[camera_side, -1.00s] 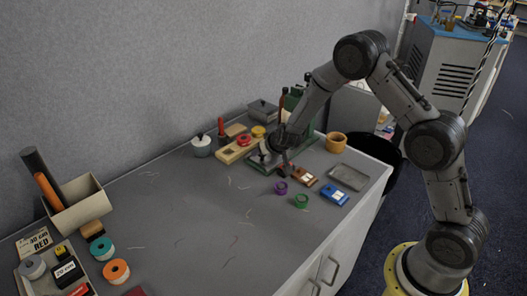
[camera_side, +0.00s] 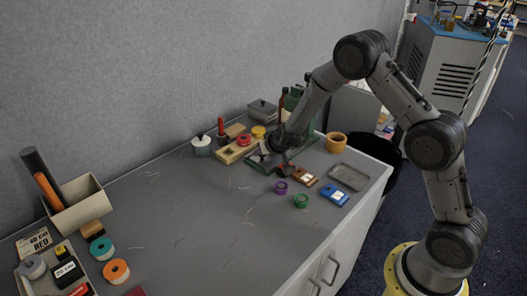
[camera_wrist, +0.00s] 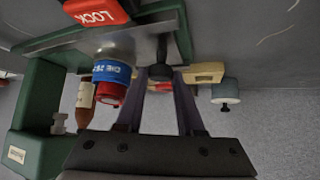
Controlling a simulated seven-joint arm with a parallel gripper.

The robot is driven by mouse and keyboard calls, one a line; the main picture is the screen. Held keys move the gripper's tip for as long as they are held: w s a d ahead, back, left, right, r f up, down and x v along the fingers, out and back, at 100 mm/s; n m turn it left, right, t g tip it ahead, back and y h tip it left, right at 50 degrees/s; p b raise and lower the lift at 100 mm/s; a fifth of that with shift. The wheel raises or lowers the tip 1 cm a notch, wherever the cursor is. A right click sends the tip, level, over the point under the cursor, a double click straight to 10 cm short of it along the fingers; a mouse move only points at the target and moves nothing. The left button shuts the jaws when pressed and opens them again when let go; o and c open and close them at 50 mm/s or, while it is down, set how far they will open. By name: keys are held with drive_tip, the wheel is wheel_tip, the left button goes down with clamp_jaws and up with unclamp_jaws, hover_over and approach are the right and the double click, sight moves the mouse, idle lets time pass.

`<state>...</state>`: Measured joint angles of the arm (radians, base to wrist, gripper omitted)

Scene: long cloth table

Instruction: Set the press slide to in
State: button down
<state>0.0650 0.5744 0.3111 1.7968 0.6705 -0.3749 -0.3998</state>
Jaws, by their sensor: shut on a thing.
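The press has a green frame (camera_wrist: 38,110), seen at the left of the wrist view. In the side view it (camera_side: 292,103) stands at the back right, partly hidden by my arm. A grey metal plate, which looks like the slide (camera_wrist: 148,38), runs along the green base. A dark knob (camera_wrist: 160,72) stands at it, between my fingertips. My gripper (camera_wrist: 161,80) is shut on this knob; in the side view my gripper (camera_side: 277,158) is low at the press. A die with a blue label band (camera_wrist: 112,71) sits beside the knob. A red LOCK block (camera_wrist: 97,10) is nearby.
A wooden block (camera_wrist: 205,72) and a grey-lidded pot (camera_wrist: 226,92) stand beyond my fingers. A purple ring (camera_side: 281,187), green ring (camera_side: 301,201), blue block (camera_side: 334,194) and grey tray (camera_side: 349,177) lie in front. The table's middle is clear.

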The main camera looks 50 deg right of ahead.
idle(0.6)
drive_tip(key=d, duration=1)
drive_tip(key=shift+d, duration=0.25)
drive_tip(key=c, duration=0.5)
unclamp_jaws()
drive_tip(key=v, duration=1.4)
drive_tip(key=shift+a, duration=0.1)
